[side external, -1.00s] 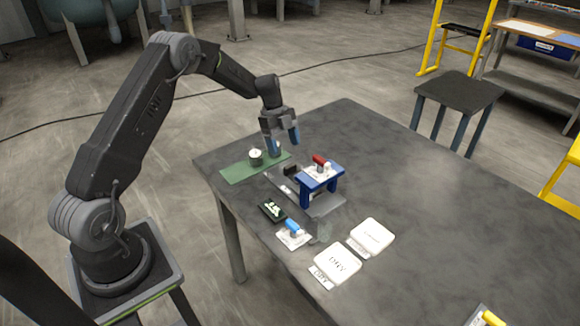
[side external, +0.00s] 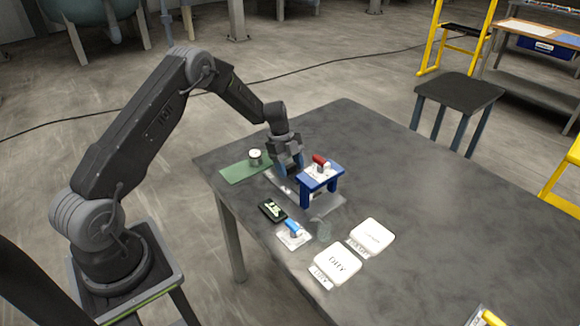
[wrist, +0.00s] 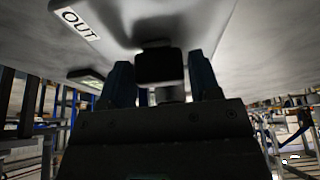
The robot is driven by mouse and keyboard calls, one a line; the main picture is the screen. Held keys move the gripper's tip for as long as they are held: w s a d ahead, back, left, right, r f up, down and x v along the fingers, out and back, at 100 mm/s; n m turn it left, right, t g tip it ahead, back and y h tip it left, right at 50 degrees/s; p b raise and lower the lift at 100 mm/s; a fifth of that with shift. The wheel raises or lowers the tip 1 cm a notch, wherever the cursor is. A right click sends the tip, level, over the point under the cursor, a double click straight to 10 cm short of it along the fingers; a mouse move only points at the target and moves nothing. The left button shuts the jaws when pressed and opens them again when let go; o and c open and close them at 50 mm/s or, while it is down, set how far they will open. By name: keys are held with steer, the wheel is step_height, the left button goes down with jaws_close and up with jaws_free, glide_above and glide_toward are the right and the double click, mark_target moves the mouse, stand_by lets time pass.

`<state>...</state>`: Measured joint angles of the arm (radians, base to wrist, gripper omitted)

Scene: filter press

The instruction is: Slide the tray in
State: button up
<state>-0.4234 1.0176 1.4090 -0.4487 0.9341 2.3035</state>
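The press is a blue frame (side external: 320,178) with a red lever (side external: 320,161) on top, standing on a grey metal plate (side external: 326,206). My gripper (side external: 289,168) is low, just left of the frame, over the back end of the plate. In the wrist view a black block (wrist: 159,65), apparently the tray's handle, sits between the two fingers of my gripper (wrist: 162,80). Slim gaps seem to show on both sides. A label reading OUT (wrist: 78,22) lies up and left of the block. My gripper hides the block in the side view; the tray's outline is unclear.
A green mat (side external: 236,173) with a round white-topped piece (side external: 254,155) lies behind left. A black device (side external: 271,210), a blue-handled piece (side external: 293,229) and white pads (side external: 338,264) (side external: 372,236) lie in front. The table's right side (side external: 450,220) is largely clear.

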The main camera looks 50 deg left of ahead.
steer(key=c, duration=1)
steer(key=shift+o, duration=0.2)
steer(key=shift+d, duration=2.3)
steer(key=o, duration=1.3)
steer(key=shift+a+r, duration=0.1)
steer(key=v, duration=1.3)
steer(key=shift+a+r, duration=0.15)
steer(key=shift+r, duration=0.1)
